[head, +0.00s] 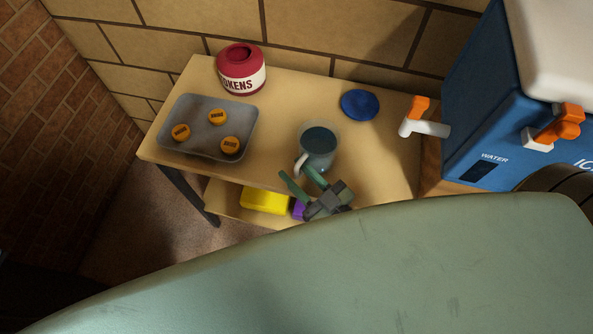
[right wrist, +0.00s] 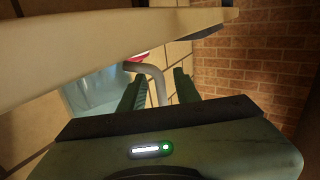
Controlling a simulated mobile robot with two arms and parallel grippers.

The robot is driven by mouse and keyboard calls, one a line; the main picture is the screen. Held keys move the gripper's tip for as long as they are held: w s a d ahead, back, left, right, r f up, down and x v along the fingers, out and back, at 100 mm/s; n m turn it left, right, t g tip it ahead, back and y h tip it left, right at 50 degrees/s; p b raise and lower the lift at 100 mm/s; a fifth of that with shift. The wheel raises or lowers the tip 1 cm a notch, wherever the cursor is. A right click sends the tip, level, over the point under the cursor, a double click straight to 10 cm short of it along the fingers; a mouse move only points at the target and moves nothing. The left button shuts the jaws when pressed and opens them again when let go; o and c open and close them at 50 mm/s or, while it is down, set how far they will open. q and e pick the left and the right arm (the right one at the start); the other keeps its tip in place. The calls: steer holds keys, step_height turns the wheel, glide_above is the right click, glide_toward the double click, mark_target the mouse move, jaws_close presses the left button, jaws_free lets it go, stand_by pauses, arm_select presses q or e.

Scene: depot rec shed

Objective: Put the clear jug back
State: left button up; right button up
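The clear jug (head: 322,142) stands upright on the wooden table, near its front edge. Its inside looks dark blue-grey, perhaps liquid. Its pale handle (head: 300,164) points toward the front left. My right gripper (head: 297,173) is at the handle, its two green fingers apart. In the right wrist view, the jug (right wrist: 92,95) shows at the left, and its handle (right wrist: 156,76) passes between the open fingers of the gripper (right wrist: 157,83), with a gap visible on the right side. Contact with the left finger is unclear. My left gripper is not in view.
On the table (head: 285,95) are a grey tray (head: 180,105) with several orange tokens, a red jar (head: 241,70) and a blue disc (head: 360,104). A blue water cooler (head: 480,120) with orange-levered taps stands right. A yellow block (head: 264,200) lies on the lower shelf.

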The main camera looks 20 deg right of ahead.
steer(key=shift+r, duration=0.2)
steer(key=b+v, duration=0.1)
steer(key=v, duration=1.1)
steer(key=shift+f, duration=0.1)
